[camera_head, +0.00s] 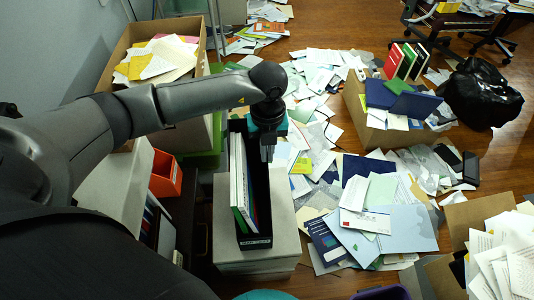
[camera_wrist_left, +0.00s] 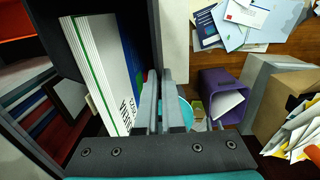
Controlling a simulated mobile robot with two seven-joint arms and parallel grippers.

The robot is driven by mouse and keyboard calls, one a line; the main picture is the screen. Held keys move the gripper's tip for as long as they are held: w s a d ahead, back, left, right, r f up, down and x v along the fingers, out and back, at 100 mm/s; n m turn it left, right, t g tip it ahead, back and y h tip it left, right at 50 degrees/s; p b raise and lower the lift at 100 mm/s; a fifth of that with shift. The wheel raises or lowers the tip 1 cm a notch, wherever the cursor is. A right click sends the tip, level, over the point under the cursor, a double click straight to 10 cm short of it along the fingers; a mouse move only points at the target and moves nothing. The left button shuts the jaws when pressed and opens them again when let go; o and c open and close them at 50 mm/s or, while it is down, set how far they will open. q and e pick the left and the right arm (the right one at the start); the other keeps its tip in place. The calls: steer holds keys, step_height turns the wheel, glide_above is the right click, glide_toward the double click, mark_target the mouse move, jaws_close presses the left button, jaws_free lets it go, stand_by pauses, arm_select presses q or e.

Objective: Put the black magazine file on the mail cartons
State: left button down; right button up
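The black magazine file (camera_head: 257,240) stands upright over a light grey block (camera_head: 285,225) in the head view, left of centre. It holds several white, green and blue folders. My left gripper (camera_head: 268,152) points down at the file's far right side. In the left wrist view its two fingers (camera_wrist_left: 163,105) are close together with the file's thin black wall (camera_wrist_left: 137,25) running in between them, so they look shut on that wall. Folders fill the file to the left of the fingers. Whether the file touches the grey block is hidden. I cannot tell which boxes are the mail cartons. My right gripper is not in view.
A cardboard box of papers (camera_head: 115,58) stands at upper left, with an orange tray (camera_head: 165,175) below it. A carton bearing books (camera_head: 372,132) and a black bag (camera_head: 482,92) are at right. Another paper-filled carton (camera_head: 470,215) is at lower right. Papers litter the floor.

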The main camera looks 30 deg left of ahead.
arm_select(q)
steer(key=shift+f, duration=0.15)
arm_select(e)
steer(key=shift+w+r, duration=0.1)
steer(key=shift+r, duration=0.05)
arm_select(q)
steer(key=c, duration=1.4)
jaws_free()
steer(key=shift+c, duration=0.2)
steer(key=o, duration=0.4)
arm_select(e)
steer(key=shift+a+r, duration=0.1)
arm_select(q)
steer(key=shift+r, duration=0.4)
step_height(320, 180, up, 11)
steer(key=p, duration=0.4)
steer(key=shift+r, duration=0.2)
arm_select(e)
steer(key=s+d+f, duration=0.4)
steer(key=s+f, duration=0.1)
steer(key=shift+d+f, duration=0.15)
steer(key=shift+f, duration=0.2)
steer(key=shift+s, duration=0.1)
